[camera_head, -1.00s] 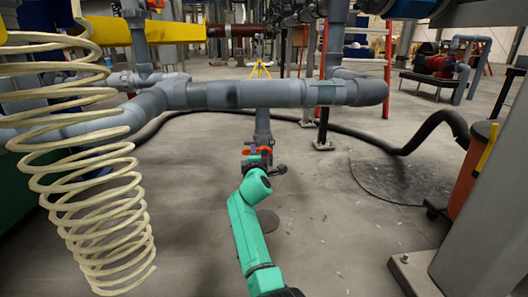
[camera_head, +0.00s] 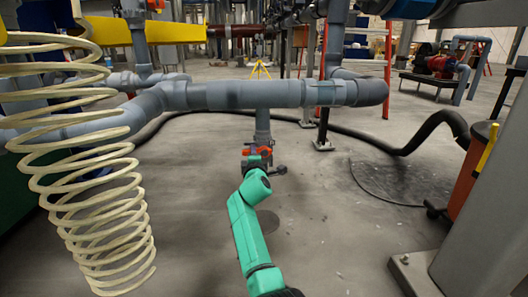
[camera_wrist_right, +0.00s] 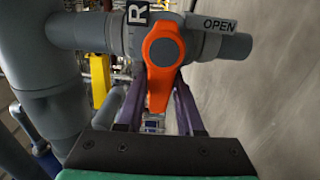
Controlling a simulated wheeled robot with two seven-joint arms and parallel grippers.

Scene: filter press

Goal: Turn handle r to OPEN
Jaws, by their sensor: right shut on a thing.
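Handle r (camera_wrist_right: 162,60) is an orange valve lever on a grey pipe. In the right wrist view its round hub is at the top and its lever points down toward my gripper, across the pipe. A label "R" (camera_wrist_right: 137,13) is at its upper left and a label "OPEN" (camera_wrist_right: 219,24) lies to its right. My right gripper (camera_wrist_right: 158,88) is shut on the lever, with one purple finger on each side. In the head view the handle (camera_head: 264,151) is small and partly hidden by my green right arm. My left gripper is not in view.
A thick grey horizontal pipe (camera_head: 245,95) runs above and behind the handle. A pale coiled hose (camera_head: 85,190) hangs at the left. A black hose (camera_head: 400,146) lies on the right, and a grey post (camera_head: 490,200) stands there. The floor around my right arm is clear.

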